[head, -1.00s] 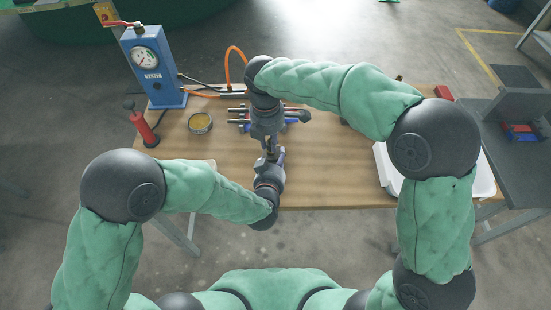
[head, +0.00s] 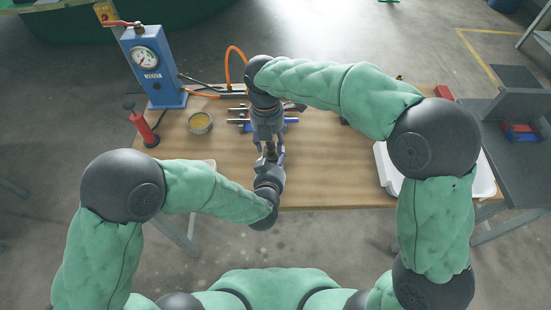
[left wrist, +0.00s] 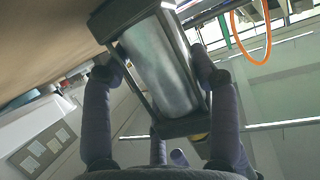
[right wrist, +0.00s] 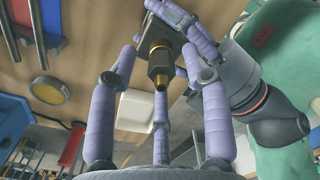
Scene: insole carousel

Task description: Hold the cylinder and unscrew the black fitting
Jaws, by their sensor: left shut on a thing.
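My left gripper (head: 270,163) is shut on the cylinder, a silver barrel (left wrist: 160,65) with dark end blocks and rods. In the left wrist view the fingers lie on both sides of it. The black fitting (right wrist: 160,66), with a brass-coloured tip, points toward the right wrist camera. My right gripper (head: 268,138) faces the left one above the table. In the right wrist view its open fingers (right wrist: 158,62) stand around the fitting, with gaps visible at the sides. In the head view the cylinder and fitting are mostly hidden between the grippers.
A blue gauge unit (head: 152,68), a red hand tool (head: 142,125) and a round tin (head: 200,123) stand on the left of the wooden table (head: 330,180). Red and blue tools lie behind my grippers. A white tray (head: 388,168) is at the right.

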